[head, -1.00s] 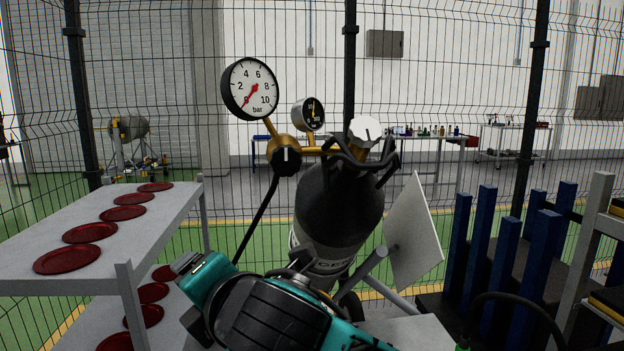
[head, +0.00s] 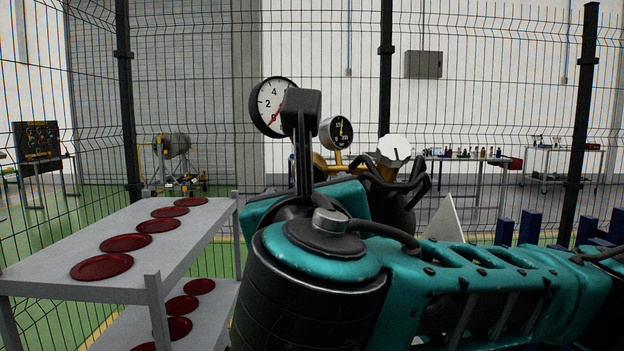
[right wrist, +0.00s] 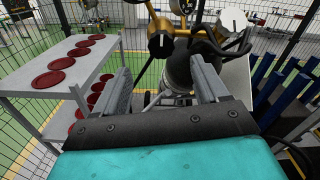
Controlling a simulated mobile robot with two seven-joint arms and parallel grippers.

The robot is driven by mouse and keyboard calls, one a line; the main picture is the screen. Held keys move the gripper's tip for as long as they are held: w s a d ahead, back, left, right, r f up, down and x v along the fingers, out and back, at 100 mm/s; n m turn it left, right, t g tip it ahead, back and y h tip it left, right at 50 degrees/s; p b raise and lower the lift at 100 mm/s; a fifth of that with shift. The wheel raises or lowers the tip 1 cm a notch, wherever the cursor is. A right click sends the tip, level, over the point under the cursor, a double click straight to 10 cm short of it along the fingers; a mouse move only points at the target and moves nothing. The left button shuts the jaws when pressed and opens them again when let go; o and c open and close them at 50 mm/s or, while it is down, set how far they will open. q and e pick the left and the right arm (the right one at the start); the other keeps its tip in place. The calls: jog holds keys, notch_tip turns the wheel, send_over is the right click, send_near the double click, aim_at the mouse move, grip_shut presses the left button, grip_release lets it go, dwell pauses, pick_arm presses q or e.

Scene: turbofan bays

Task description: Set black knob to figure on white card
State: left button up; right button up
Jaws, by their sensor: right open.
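The black knob (right wrist: 160,43) with a white pointer line sits on the brass regulator in the right wrist view. In the head view my right arm hides it. The large gauge (head: 271,106) is partly covered by my arm; its red needle is near the low end. The white card (head: 443,219) shows only its top above my arm, and no figure is readable. It also shows at the right in the wrist view (right wrist: 237,86). My right gripper (right wrist: 162,72) is open and empty, its two fingers apart, pointing toward the regulator below the knob. My left gripper is out of view.
A white knob (head: 394,149) and a small gauge (head: 338,131) top the dark cylinder (right wrist: 180,72). A grey shelf (head: 60,240) with several red discs stands left. Blue posts (right wrist: 285,75) stand right. A wire fence runs behind.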

aim_at(319, 176)
jog(key=w+p, duration=0.1)
jog(key=w, duration=1)
jog(key=c, duration=1)
